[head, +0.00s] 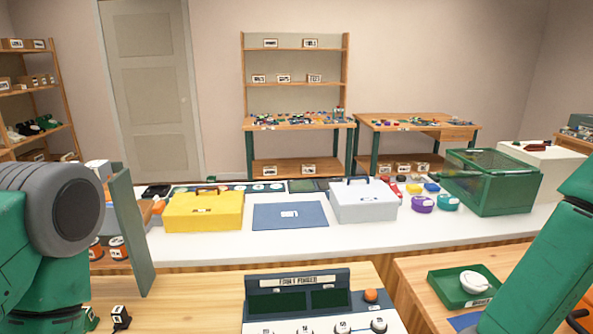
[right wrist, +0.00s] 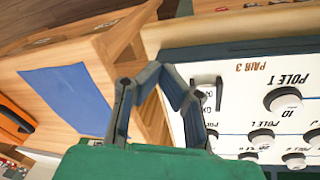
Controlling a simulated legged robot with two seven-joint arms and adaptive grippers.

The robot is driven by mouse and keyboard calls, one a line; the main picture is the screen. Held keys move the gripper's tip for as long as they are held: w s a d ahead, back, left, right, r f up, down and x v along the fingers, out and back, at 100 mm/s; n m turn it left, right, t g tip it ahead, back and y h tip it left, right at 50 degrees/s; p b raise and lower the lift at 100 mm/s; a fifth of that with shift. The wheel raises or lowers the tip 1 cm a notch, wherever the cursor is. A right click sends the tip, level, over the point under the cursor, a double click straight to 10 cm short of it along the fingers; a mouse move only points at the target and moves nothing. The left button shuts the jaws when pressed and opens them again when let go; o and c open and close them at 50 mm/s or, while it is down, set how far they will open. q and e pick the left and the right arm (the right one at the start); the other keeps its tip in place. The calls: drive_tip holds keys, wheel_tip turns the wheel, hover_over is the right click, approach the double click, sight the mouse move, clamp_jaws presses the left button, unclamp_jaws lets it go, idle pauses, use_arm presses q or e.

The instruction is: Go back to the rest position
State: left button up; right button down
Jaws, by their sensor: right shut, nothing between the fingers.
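My right gripper (right wrist: 158,75) shows in the right wrist view with its fingertips together and nothing between them. How far the fingers are above the panel is unclear. In the head view my green right arm comes in at the lower right, its gripper out of frame. My left arm is at the left edge, and its gripper does not show.
A white table behind holds a yellow case (head: 203,212), blue mat (head: 290,215), grey case (head: 363,202) and green bin (head: 491,182). An upright grey-green panel (head: 130,230) stands beside my left arm.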

drive_tip(key=s+d+f+n+y, duration=0.1)
drive_tip(key=s+f+n, duration=0.1)
drive_tip(key=s+f, duration=0.35)
drive_tip(key=s+f+n+y, duration=0.1)
drive_tip(key=s+f+n, duration=0.15)
drive_tip(key=s, duration=0.65)
wheel_tip(320, 180, down, 9)
drive_tip(key=w+a+b, duration=0.1)
drive_tip(key=b, duration=0.8)
drive_tip(key=shift+w+f+b, duration=0.15)
drive_tip(key=shift+w+b, duration=0.05)
drive_tip(key=shift+b, duration=0.1)
